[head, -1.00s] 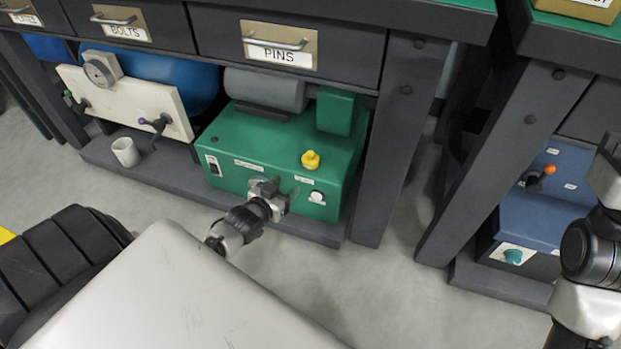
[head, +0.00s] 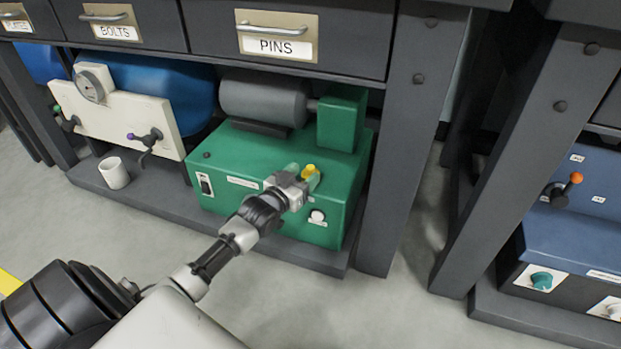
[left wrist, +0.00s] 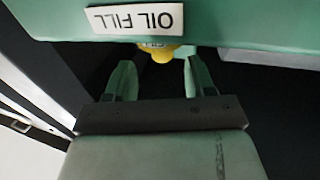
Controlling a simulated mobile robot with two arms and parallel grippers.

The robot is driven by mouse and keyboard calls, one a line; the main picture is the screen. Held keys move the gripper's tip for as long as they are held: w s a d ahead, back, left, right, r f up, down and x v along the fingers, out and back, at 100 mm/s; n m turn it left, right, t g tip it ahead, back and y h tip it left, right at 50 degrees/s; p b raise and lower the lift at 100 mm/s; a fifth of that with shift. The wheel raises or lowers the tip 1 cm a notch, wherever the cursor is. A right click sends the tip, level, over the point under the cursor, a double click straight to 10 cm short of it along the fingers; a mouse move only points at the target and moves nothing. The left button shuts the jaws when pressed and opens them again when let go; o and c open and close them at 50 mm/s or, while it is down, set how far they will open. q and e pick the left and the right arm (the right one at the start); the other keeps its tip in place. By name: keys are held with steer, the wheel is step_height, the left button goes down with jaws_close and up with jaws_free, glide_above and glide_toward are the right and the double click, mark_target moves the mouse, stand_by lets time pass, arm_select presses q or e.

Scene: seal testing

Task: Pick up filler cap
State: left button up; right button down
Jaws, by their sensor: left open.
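The yellow filler cap (head: 311,172) sits on top of the green pump unit (head: 240,158), toward its right side. My left gripper (head: 300,176) is at the cap, its jaws open, partly covering it in the head view. In the left wrist view the yellow cap (left wrist: 161,54) shows beyond and between the two green fingertips of the gripper (left wrist: 158,72), below the upside-down OIL FILL label (left wrist: 134,19). The fingers are apart and empty, and I cannot tell whether they reach around the cap. My right gripper is not in view.
The grey motor (head: 262,98) and a green housing (head: 341,120) stand behind the cap. The drawer marked PINS (head: 277,47) and bench overhang above. A white mug (head: 114,172) stands left on the shelf. A bench leg (head: 395,150) is to the right.

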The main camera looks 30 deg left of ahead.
mark_target(311, 167)
arm_select(q)
steer(key=w+b, duration=0.2)
steer(key=w, duration=0.1)
steer(key=shift+w+a+f+b, duration=0.1)
steer(key=shift+w+f+b, duration=0.15)
steer(key=shift+b, duration=0.15)
steer(key=shift+w+r, duration=0.15)
steer(key=shift+w, duration=0.15)
steer(key=c, duration=1)
steer(key=shift+r, duration=0.15)
